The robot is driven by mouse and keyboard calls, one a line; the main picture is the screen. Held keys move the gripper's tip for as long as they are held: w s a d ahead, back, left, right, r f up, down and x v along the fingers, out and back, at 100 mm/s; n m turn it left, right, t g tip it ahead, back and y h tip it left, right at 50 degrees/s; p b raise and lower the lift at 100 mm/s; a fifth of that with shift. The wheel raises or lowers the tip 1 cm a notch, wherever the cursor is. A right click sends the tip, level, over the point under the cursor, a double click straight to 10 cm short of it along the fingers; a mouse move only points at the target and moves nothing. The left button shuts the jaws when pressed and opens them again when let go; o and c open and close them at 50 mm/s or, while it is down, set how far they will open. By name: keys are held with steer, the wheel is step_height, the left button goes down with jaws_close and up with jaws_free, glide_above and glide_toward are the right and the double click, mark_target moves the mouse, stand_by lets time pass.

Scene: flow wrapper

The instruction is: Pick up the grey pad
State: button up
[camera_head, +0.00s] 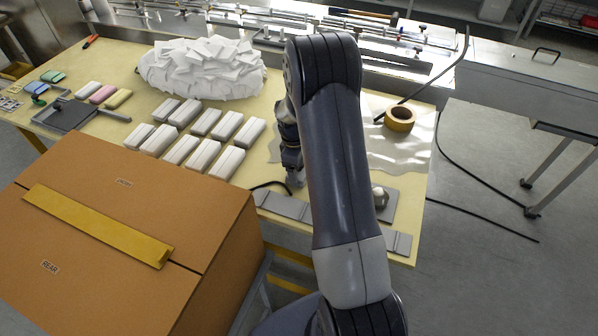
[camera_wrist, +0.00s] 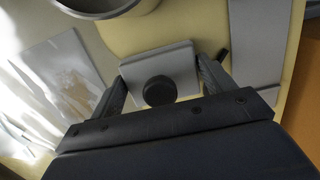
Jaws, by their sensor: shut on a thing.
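In the wrist view, a flat grey pad (camera_wrist: 180,62) lies between the two fingers of my gripper (camera_wrist: 162,85). The fingers are shut on its opposite sides. A round black knob-like part (camera_wrist: 159,91) covers the pad's near middle. I cannot tell whether the pad touches the yellow surface under it. In the head view my arm hides most of the gripper and the pad; only part of the gripper's side shows left of the arm, above the table's front strip.
Flat grey plates (camera_head: 285,206) line the table's front edge; one grey strip (camera_wrist: 256,40) shows beside the gripper. White packs (camera_head: 203,157) stand in rows on the left. A tape roll (camera_head: 400,118) lies right of my arm. A large brown box (camera_head: 120,240) stands in front.

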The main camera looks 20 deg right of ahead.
steer(key=c, duration=0.3)
steer(key=shift+r, duration=0.15)
step_height(320, 180, up, 10)
steer(key=shift+f+b, duration=0.1)
steer(key=shift+b, duration=0.55)
